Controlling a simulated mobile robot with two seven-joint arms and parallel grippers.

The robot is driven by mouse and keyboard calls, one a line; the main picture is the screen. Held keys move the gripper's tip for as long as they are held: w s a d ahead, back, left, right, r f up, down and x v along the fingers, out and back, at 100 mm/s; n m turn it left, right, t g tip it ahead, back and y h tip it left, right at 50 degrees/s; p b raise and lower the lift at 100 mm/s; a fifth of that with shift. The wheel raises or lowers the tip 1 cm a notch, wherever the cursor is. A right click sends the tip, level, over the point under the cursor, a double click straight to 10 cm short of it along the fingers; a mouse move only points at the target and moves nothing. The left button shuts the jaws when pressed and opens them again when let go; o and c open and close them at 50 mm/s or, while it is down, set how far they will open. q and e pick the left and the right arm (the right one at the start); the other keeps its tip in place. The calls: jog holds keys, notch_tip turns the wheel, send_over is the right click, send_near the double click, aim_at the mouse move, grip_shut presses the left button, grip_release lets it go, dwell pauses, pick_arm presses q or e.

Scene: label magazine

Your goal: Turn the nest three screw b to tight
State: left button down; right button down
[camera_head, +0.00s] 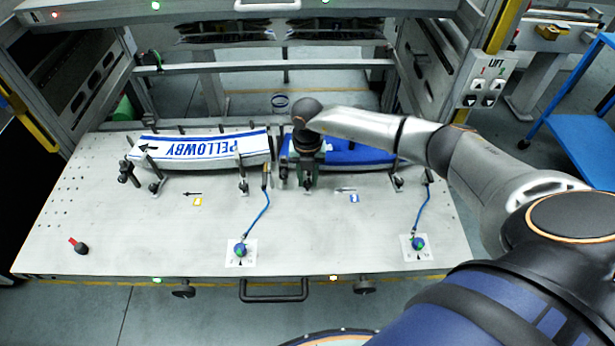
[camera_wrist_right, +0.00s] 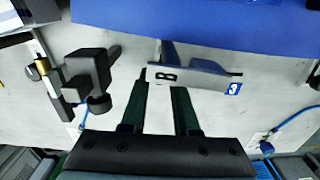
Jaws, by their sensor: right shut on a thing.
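My right gripper (camera_head: 308,184) is at the front edge of the right-hand nest, which holds a blue curved piece (camera_head: 360,153). The gripper is shut on the screw at this bracket, nest three screw b; the screw itself is mostly hidden between the fingers. The blue piece also shows in the right wrist view (camera_wrist_right: 200,30). My left gripper is not in view.
A "PELLOWBY" label piece (camera_head: 205,149) lies in the left nest. Other clamps stand along the front, one (camera_head: 398,182) right of my gripper. A black clamp (camera_wrist_right: 88,80) is close left in the wrist view. Blue cables run to two knobs (camera_head: 240,249).

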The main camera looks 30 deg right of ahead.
aim_at(308, 183)
jog(key=c, duration=0.7)
grip_release()
jog(key=shift+o, duration=0.2)
notch_tip(308, 183, up, 13)
jog(key=b, duration=0.1)
jog(key=shift+f, duration=0.2)
